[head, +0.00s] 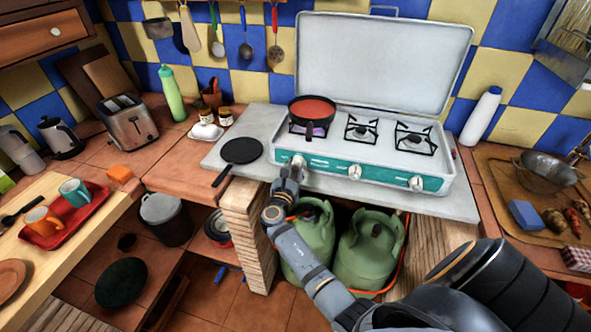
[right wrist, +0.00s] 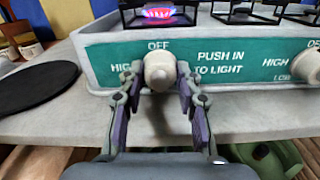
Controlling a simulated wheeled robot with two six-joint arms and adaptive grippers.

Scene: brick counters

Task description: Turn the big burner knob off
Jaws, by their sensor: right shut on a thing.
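The white gas stove (head: 380,150) has a teal front panel with several white knobs. The leftmost burner knob (head: 299,161) sits between the fingers of my right gripper (head: 290,174). In the right wrist view the cream knob (right wrist: 160,68) is held between both fingertips of the gripper (right wrist: 158,80), below the word OFF. The knob's exact turn is hard to read. A blue and pink flame (right wrist: 158,13) burns above it at the left burner. My left gripper is not in view.
A pan of red sauce (head: 312,110) stands on the lit left burner. A black flat pan (head: 240,152) lies on the grey counter left of the stove. Green gas bottles (head: 370,250) stand below. The other burners are bare.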

